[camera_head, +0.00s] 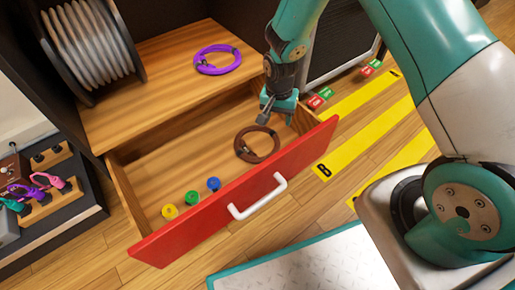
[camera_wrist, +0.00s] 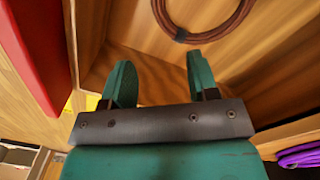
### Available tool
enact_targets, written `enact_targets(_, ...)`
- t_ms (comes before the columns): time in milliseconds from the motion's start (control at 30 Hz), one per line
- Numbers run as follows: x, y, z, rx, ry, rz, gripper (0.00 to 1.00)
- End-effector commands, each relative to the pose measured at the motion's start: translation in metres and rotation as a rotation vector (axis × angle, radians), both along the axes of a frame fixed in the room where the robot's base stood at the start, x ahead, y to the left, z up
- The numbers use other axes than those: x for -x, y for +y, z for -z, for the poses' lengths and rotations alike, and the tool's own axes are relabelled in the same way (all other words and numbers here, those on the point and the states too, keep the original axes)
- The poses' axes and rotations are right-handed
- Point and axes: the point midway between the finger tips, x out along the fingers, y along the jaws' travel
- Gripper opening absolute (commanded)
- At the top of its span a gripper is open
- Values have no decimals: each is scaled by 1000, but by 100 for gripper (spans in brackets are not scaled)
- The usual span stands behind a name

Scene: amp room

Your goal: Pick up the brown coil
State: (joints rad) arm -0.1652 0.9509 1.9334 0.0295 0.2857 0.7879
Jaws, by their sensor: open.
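The brown coil (camera_head: 247,151) lies flat in the right part of the open wooden drawer (camera_head: 160,176), close behind its red front. It also shows at the top of the wrist view (camera_wrist: 176,38), partly cut off by the frame edge. My gripper (camera_head: 277,116) is above the drawer's right back area, behind and a little right of the coil. In the wrist view its two teal fingers (camera_wrist: 160,80) are spread apart with nothing between them. The coil is beyond the fingertips, apart from them.
A purple coil (camera_head: 217,60) lies on the wooden shelf (camera_head: 150,78) behind the drawer. Yellow, green and blue knobs (camera_head: 192,197) sit at the drawer's front left. The red drawer front (camera_head: 210,215) has a white handle (camera_head: 257,196). A ribbed cylinder (camera_head: 88,44) stands at the back left.

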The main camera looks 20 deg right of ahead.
Motion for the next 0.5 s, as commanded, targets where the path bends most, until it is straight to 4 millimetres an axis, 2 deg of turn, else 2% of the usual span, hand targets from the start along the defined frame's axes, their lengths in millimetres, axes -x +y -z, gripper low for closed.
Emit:
enact_targets(33,1,0,21,-1,1,0,54)
enact_targets(200,1,-2,59,-1,1,-1,54)
enact_targets(333,2,-2,78,-1,-1,-1,54)
enact_targets(500,2,-2,86,-1,-1,-2,54)
